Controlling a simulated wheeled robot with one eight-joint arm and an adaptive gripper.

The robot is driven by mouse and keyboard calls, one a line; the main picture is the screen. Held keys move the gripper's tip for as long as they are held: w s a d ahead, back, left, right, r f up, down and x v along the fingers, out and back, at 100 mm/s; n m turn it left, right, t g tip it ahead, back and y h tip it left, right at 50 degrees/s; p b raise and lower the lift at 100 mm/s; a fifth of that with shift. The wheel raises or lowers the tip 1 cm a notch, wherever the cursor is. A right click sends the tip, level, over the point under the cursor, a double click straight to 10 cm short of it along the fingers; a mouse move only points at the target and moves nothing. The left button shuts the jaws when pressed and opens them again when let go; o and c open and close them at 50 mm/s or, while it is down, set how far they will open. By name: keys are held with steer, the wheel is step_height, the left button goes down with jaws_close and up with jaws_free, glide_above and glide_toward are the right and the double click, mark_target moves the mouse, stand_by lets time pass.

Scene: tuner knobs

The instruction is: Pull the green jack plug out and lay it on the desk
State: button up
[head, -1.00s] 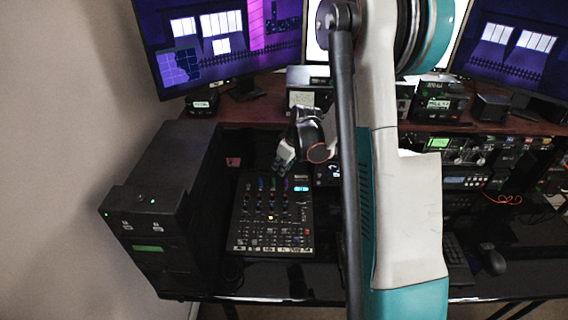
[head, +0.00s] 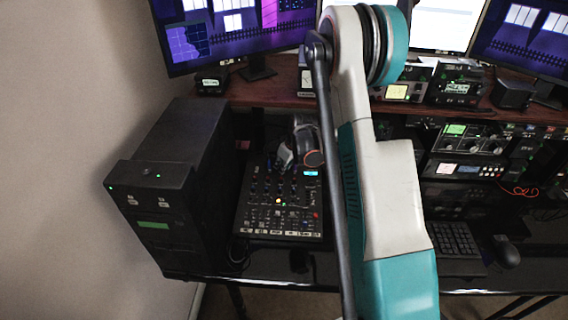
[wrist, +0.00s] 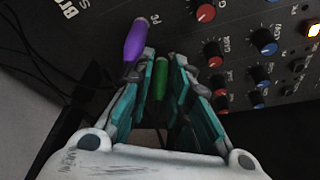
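The green jack plug (wrist: 161,80) stands at the top edge of the black mixer (wrist: 240,15) in the wrist view. My gripper (wrist: 164,60) is open, with its two teal-padded fingers on either side of the plug. The plug lies close to the left finger, and a gap shows on the right. A purple jack plug (wrist: 136,38) is just outside the left finger. In the head view my gripper (head: 285,160) is over the back of the mixer (head: 250,218), and I cannot make out the green plug there.
A black tower (head: 170,205) stands close on the left of the mixer. Monitors and small radios line the raised brown shelf (head: 270,97) behind. A keyboard (head: 455,240) and a mouse (head: 506,251) are at right. A strip of glossy black desk (head: 285,270) is mostly bare in front of the mixer.

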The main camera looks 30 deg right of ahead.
jaws_close()
steer(key=shift+r, duration=0.2)
steer(key=shift+r+p, duration=0.3)
steer(key=shift+r, duration=0.2)
steer(key=shift+s+a+r+p, duration=0.15)
steer(key=shift+r+p, duration=0.4)
steer(key=shift+r, duration=0.65)
steer(key=shift+s+a+r+p, duration=0.1)
steer(key=shift+r+p, duration=0.4)
steer(key=shift+r, duration=0.65)
